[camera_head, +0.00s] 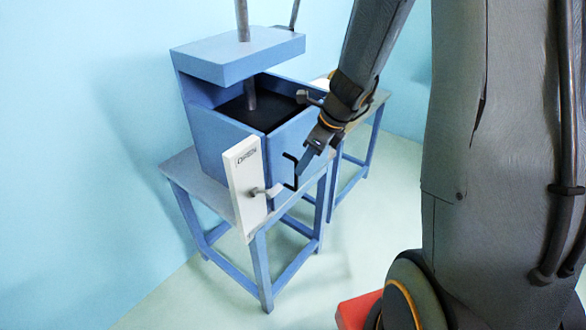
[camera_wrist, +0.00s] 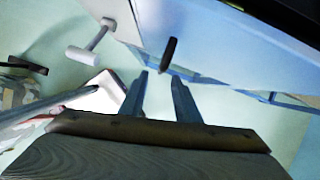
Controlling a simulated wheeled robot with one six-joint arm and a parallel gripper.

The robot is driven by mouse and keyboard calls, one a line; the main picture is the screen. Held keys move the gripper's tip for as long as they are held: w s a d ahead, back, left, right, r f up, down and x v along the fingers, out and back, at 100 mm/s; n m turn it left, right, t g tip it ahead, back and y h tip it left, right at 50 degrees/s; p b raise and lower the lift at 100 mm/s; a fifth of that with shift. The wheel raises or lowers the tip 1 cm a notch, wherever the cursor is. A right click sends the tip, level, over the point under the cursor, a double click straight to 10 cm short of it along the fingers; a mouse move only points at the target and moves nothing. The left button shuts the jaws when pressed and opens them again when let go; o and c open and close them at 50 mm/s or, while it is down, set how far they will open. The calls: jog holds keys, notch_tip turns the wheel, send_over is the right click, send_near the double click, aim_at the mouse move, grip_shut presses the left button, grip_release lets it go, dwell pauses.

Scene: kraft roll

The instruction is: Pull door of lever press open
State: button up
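The blue lever press (camera_head: 225,118) stands on a blue table, with a dark open-topped chamber. Its door (camera_head: 296,137) is the blue front panel and looks shut; it also shows in the wrist view (camera_wrist: 225,42). A black bracket handle (camera_head: 295,172) sits on the door. In the wrist view the handle (camera_wrist: 169,53) appears as a dark bar just beyond the fingertips, roughly in line with the gap. My gripper (camera_head: 304,168) is beside the handle; in the wrist view its two fingers (camera_wrist: 160,78) are apart with nothing between them. Contact with the handle cannot be told.
A white panel (camera_head: 244,170) marked OPEN, with a grey T-shaped knob (camera_head: 267,191), stands left of the door. The knob also shows in the wrist view (camera_wrist: 82,55). A second table (camera_head: 358,125) stands behind. A red object (camera_head: 357,309) lies low near my base. Floor in front is clear.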

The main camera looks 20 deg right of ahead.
aim_at(296, 187)
jog(key=b+x, duration=0.1)
jog(key=x, duration=0.6)
jog(key=shift+w+f, duration=0.2)
jog(key=shift+f, duration=0.1)
grip_shut()
